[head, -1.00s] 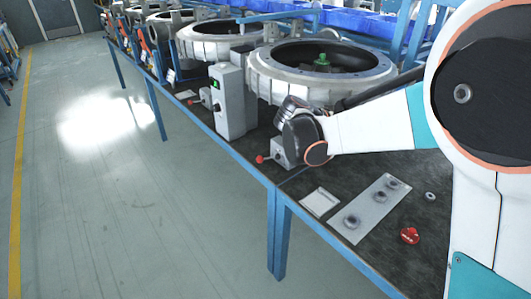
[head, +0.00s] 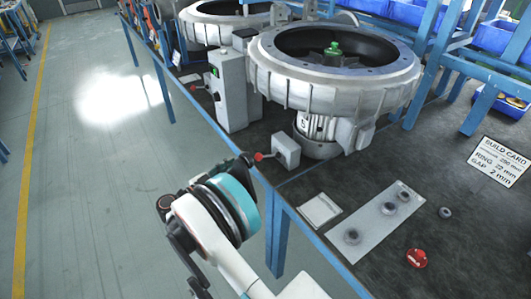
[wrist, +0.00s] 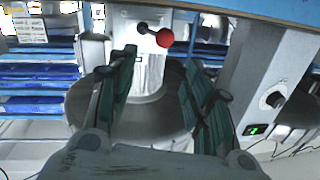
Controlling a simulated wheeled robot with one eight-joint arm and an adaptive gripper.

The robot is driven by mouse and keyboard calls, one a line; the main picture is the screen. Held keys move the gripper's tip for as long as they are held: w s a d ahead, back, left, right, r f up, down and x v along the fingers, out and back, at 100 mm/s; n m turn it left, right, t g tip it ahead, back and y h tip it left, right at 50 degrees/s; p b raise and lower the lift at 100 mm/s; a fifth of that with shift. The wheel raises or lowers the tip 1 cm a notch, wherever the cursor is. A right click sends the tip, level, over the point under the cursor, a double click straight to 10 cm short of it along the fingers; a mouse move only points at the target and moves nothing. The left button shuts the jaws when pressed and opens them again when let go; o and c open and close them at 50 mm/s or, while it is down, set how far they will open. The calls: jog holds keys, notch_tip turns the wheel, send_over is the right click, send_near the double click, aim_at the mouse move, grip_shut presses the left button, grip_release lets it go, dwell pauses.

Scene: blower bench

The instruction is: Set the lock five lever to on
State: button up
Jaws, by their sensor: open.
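The nearest lever has a red knob (head: 259,157) on a short rod from a small white block (head: 286,151) at the bench's front edge, below the nearest blower (head: 330,70); the motor carries a mark like a 5. In the wrist view, the red knob (wrist: 165,38) and its dark rod show just beyond my fingertips, roughly between them. My gripper (wrist: 160,62) is open and empty, with green-padded fingers apart on either side. In the head view my arm comes up in front of the bench edge; a dark end lies close left of the knob. Contact cannot be told.
A grey control box (head: 228,90) with a green switch stands left of the blower. Another red-knobbed lever (head: 194,87) is farther along. A plate with several round parts (head: 375,222), a red disc (head: 416,258) and a build card (head: 499,160) lie right. The floor at left is clear.

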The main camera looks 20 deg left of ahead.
aim_at(255, 158)
jog(key=b+x, duration=0.1)
jog(key=x, duration=0.3)
jog(key=b+x, duration=0.1)
jog(key=x, duration=0.3)
jog(key=f+b+x, duration=0.1)
jog(key=b+x, duration=0.1)
jog(key=x, duration=0.2)
jog(key=shift+w+a+f, duration=0.1)
jog(key=shift+w+a, duration=0.15)
jog(key=shift+w, duration=0.05)
grip_shut()
